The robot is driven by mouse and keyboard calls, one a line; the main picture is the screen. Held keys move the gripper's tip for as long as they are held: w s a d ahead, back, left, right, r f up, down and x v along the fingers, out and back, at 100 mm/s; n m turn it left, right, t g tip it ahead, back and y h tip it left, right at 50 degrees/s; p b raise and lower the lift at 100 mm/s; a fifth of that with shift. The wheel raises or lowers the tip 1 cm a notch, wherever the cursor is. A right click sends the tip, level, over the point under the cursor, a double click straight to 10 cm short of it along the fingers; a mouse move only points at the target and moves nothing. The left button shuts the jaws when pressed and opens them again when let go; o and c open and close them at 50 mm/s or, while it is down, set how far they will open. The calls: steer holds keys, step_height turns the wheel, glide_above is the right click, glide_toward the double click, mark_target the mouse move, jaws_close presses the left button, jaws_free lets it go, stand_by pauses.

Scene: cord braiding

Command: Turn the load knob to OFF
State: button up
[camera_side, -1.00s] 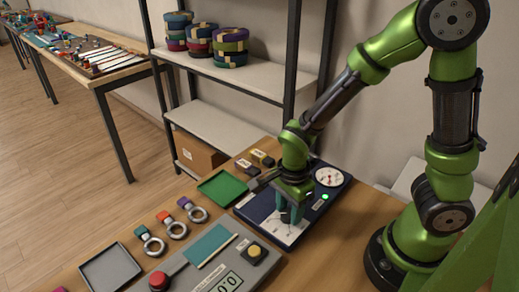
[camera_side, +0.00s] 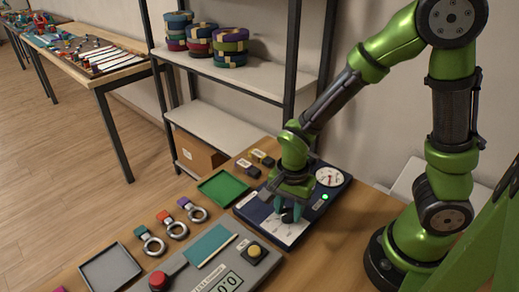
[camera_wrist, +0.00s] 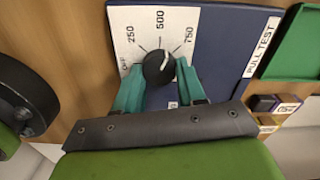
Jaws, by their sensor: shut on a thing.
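The load knob (camera_wrist: 158,67) is black and round with a white pointer mark. It sits on a white dial plate (camera_wrist: 128,30) marked OFF, 250, 500 and 750. In the wrist view the mark points to the upper right, toward 750, away from OFF on the left. My gripper (camera_wrist: 159,78) has its teal fingers on both sides of the knob and is shut on it. In the side view my gripper (camera_side: 291,210) is down at the dial plate, and its fingers hide much of the knob.
The blue PULL TEST unit (camera_wrist: 225,50) also carries a gauge (camera_side: 330,177) and a lit green lamp (camera_side: 325,197). A green tray (camera_side: 223,187) stands beside it. In front are a grey panel with a red button (camera_side: 158,281) and a yellow button (camera_side: 254,251).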

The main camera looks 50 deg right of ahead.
mark_target(287, 213)
steer(key=n, duration=1.1)
steer(key=shift+w+a, duration=0.1)
steer(key=n, duration=1.1)
steer(key=shift+a, duration=0.1)
steer(key=shift+n, duration=0.3)
steer(key=o, duration=1.1)
steer(key=shift+c, duration=0.2)
steer(key=shift+r, duration=0.1)
step_height(287, 213, up, 17)
